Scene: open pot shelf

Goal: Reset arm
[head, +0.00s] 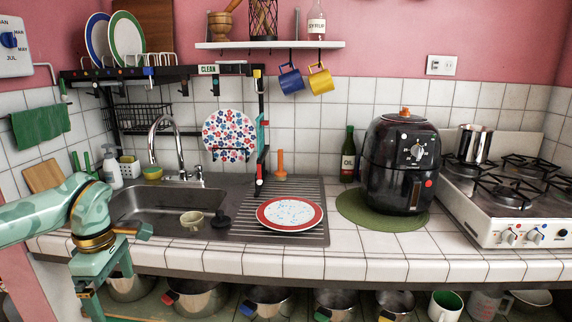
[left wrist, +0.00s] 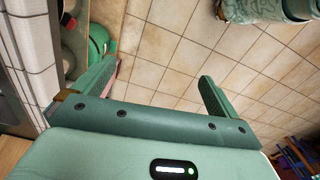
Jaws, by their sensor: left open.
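My left arm (head: 85,212) comes in from the left in the head view, bent downward in front of the sink counter's left end. My left gripper (head: 103,282) hangs low at the counter's front edge, beside the open pot shelf. In the left wrist view, the left gripper (left wrist: 153,84) has its two green fingers wide apart. Nothing is between them, and tiled floor shows beyond. My right gripper is not seen in either view.
Pots (head: 193,298) line the shelf under the counter, close to my left gripper. Above are a sink (head: 150,208), a red-rimmed plate (head: 290,214), an air fryer (head: 402,165) and a stove (head: 510,195). Open floor (left wrist: 160,45) shows in the left wrist view.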

